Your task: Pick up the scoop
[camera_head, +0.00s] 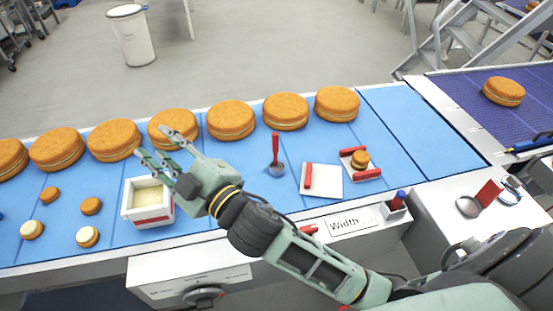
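The scoop (276,168), with a red upright handle and a round grey head, stands on the blue belt right of centre, behind my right forearm. My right gripper (153,143) is open, its fingers spread with nothing seen between them. It is over the far side of a white tub (151,215) of pale cream, well to the left of the scoop and apart from it. My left gripper is not in view.
Large filled rounds (231,119) line the belt's far side. Small rounds (91,206) lie left of the tub. A white board (328,183) with a red handle and a red-edged plate (368,174) holding a small round lie right of the scoop. A purple conveyor (465,97) is at right.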

